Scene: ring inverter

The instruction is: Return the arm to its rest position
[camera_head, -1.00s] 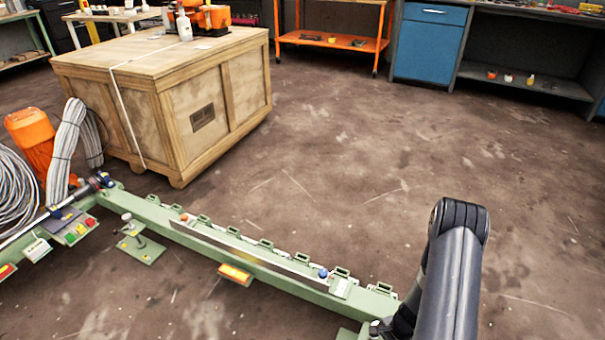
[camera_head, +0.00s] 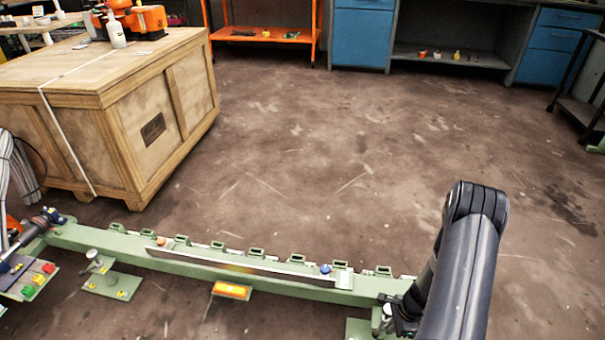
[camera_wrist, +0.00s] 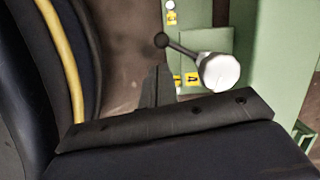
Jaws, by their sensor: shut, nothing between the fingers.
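My arm (camera_head: 462,265), dark grey with a rounded black joint on top, stands bent at the lower right of the head view. Its lower part is by the right end of the green beam (camera_head: 200,262). In the wrist view my gripper (camera_wrist: 158,85) shows as a dark, narrow finger shape; it is shut with nothing held. I cannot tell whether the gripper touches the lever.
The green beam runs low across the front, with slots, a blue knob (camera_head: 325,269) and an orange block (camera_head: 231,290). A wooden crate (camera_head: 150,130) stands at left. An orange cart (camera_head: 265,35) and blue cabinets (camera_head: 360,38) line the back. The brown floor between is clear.

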